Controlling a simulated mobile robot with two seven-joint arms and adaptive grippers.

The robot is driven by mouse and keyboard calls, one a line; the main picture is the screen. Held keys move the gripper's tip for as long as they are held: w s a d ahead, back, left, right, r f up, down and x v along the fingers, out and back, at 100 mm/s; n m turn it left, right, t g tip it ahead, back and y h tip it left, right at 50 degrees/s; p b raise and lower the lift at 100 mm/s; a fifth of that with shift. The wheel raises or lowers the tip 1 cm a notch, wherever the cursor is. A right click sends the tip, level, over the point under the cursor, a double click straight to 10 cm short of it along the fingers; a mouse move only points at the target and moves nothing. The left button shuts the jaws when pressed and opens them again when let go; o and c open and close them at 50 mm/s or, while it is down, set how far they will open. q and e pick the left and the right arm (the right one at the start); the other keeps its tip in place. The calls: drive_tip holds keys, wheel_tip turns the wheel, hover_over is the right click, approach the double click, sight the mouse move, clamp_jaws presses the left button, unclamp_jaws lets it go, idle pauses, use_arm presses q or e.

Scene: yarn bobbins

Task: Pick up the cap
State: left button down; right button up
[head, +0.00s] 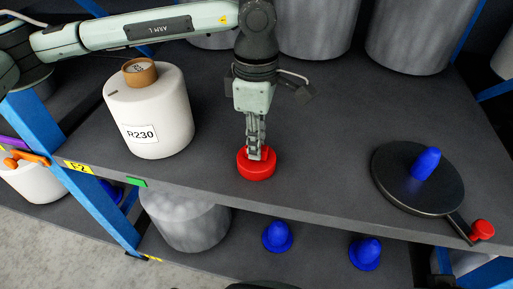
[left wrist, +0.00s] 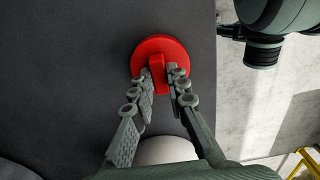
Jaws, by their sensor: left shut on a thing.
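The red cap (head: 258,168) is a round disc near the front edge of the upper shelf in the head view. It also shows in the left wrist view (left wrist: 160,50), with a raised bar across its middle. My left gripper (head: 256,148) points straight down over it, its fingers on either side of the raised bar. In the left wrist view the left gripper (left wrist: 163,82) is shut on that bar. I cannot tell whether the cap touches the shelf or is slightly raised. My right gripper is not in view.
A white bobbin (head: 160,105) labelled R230 stands left of the cap. A dark round plate (head: 395,185) with a blue cone (head: 426,163) and a red-ended handle (head: 482,230) lies right. Grey bobbins stand behind. Blue cones (head: 277,236) sit on the lower shelf. The shelf between is clear.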

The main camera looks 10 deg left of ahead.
use_arm(q)
drive_tip(key=shift+r, duration=0.45)
drive_tip(key=r, duration=0.3)
drive_tip(key=shift+a+r, duration=0.3)
drive_tip(key=s+a+r, duration=0.4)
drive_tip(key=a+r, duration=0.2)
drive_tip(key=a, duration=0.4)
drive_tip(key=shift+a+r+b, duration=0.15)
drive_tip(key=shift+r+b, duration=0.1)
drive_tip(key=shift+b, duration=0.1)
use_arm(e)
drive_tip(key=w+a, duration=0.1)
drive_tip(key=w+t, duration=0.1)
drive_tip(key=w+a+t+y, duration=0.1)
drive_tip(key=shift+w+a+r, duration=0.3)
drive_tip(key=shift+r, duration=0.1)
